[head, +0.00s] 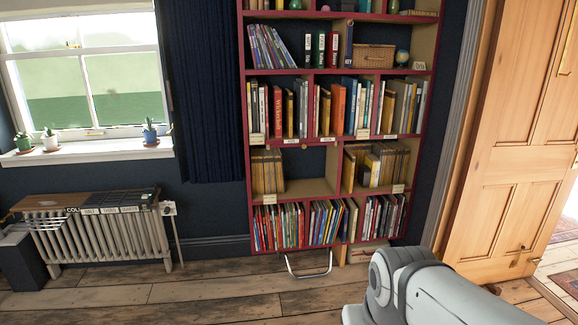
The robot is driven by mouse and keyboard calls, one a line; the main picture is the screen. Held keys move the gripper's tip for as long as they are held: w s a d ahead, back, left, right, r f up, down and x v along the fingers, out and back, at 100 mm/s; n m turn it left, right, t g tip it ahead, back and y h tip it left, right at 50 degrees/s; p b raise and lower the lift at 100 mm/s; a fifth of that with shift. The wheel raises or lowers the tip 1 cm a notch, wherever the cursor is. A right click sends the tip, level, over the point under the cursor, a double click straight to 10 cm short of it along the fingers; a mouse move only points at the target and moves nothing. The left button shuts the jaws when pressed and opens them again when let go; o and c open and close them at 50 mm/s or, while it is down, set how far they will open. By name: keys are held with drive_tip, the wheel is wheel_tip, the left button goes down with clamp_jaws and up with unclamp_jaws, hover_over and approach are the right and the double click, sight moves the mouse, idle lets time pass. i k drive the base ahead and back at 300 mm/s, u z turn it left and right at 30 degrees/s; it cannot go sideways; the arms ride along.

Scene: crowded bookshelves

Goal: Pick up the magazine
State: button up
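I cannot tell which item is the magazine. Thin purple and blue volumes (269,46) lean at the left of an upper shelf of the red-edged bookcase (297,148). Thin colourful spines (278,227) fill the bottom row tightly, and their covers are hidden. Flat printed items (112,201) lie on top of the radiator, too small to read clearly. My gripper is not in view. Only a white and grey part of my arm shows at the bottom right, well in front of the bookcase.
A wooden door (515,150) stands at the right of the bookcase. The radiator (100,240) is below the window at left, with potted plants (150,132) on the sill. A metal-framed object (308,272) sits below the bookcase. The wooden floor (200,290) in front is mostly clear.

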sight(389, 96)
drive_tip(key=z, duration=0.1)
drive_tip(key=i, duration=1.1)
drive_tip(key=z, duration=0.2)
